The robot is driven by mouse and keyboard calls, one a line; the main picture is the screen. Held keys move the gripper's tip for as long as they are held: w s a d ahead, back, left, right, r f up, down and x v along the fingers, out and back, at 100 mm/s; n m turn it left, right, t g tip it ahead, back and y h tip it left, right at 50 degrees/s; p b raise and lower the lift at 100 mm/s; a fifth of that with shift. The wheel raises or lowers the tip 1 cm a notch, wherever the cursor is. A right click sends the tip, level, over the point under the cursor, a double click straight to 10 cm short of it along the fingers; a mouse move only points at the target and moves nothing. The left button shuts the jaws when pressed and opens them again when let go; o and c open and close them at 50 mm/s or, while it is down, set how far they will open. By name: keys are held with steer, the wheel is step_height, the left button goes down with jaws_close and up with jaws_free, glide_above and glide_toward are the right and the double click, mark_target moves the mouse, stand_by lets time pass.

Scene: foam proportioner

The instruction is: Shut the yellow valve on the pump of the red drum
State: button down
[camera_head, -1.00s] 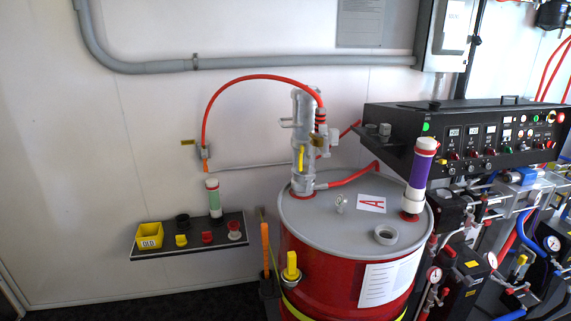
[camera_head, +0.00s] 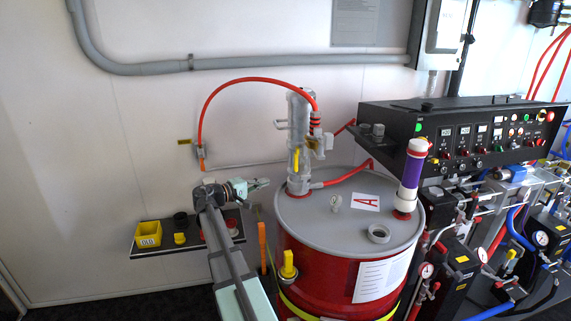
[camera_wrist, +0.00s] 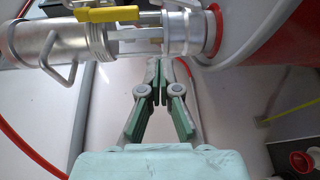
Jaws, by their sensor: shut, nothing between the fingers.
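The red drum (camera_head: 330,262) has a grey lid (camera_head: 345,228) with a silver pump (camera_head: 297,130) standing upright near its back left. The yellow valve handle (camera_head: 296,160) lies along the pump's lower body, roughly vertical. In the wrist view, which looks sideways at the pump (camera_wrist: 40,42), the yellow handle (camera_wrist: 108,14) is at the top, lengthwise along the pump. My gripper (camera_head: 266,183) is left of the pump. In the wrist view my gripper (camera_wrist: 160,72) is shut and empty, its tips close to the lower pump body and apart from the handle. Contact with the pump cannot be told.
A red hose (camera_head: 262,79) arches from the pump to the wall. A shelf (camera_head: 165,250) with a yellow bin (camera_head: 148,234) is at left, partly behind my arm. A control panel (camera_head: 470,130) is right.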

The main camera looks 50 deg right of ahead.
mark_target(296, 159)
steer(key=s+d+r+p, duration=0.2)
steer(key=d, duration=0.3)
steer(key=s+d+r+p, duration=0.1)
steer(key=s+d+p, duration=0.1)
steer(key=d, duration=0.3)
steer(key=shift+r+m+g+h, duration=0.3)
steer(key=shift+r+g, duration=0.1)
steer(key=shift+w+a, duration=0.1)
steer(key=shift+a, duration=0.05)
